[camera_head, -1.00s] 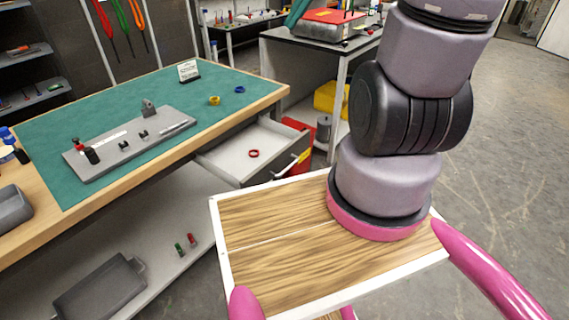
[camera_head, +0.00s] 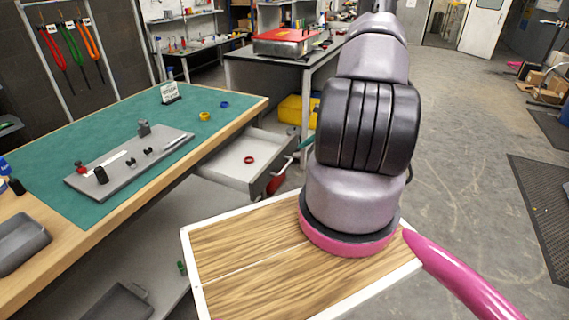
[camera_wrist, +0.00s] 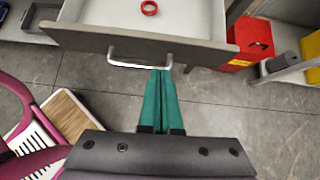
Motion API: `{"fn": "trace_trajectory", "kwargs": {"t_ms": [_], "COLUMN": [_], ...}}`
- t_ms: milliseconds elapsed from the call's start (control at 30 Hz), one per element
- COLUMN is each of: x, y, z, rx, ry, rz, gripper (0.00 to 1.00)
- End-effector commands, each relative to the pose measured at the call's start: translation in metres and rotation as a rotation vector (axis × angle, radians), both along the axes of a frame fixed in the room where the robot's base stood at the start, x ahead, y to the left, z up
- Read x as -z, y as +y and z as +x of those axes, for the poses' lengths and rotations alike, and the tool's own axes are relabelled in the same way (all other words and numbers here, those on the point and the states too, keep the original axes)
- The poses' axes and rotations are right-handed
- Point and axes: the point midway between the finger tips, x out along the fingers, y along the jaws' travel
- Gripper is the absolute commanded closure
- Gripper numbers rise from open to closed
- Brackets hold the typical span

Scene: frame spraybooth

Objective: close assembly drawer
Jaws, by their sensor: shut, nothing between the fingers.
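The assembly drawer (camera_head: 229,166) is pulled out from under the green-topped workbench, with a red ring (camera_head: 249,160) lying inside. In the wrist view, the drawer front (camera_wrist: 215,53) has a metal bar handle (camera_wrist: 140,66), and the red ring (camera_wrist: 149,8) shows behind it. My gripper (camera_wrist: 162,72) has teal fingers, shut together and empty. Their tips overlap the right part of the handle in the picture; I cannot tell whether they touch it. In the head view, a bit of the teal fingers (camera_head: 307,142) shows beside the drawer, and my arm hides the rest.
The workbench (camera_head: 130,115) carries a grey fixture plate (camera_head: 130,165), a blue ring (camera_head: 224,104) and a yellow ring (camera_head: 205,116). A red box (camera_wrist: 252,42) stands on the floor right of the drawer. Bare floor (camera_wrist: 230,110) lies in front of the drawer.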

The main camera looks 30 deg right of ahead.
Motion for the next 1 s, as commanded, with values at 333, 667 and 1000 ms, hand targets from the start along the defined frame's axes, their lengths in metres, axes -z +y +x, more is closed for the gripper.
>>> {"fn": "trace_trajectory", "kwargs": {"t_ms": [333, 667, 1000], "x": [0.034, 0.073, 0.083], "y": [0.01, 0.034, 0.04], "z": [0.012, 0.043, 0.052], "rx": [0.031, 0.032, 0.033], "ry": [0.015, 0.015, 0.014], "rz": [0.015, 0.014, 0.013], "gripper": [1.0, 1.0, 1.0]}}
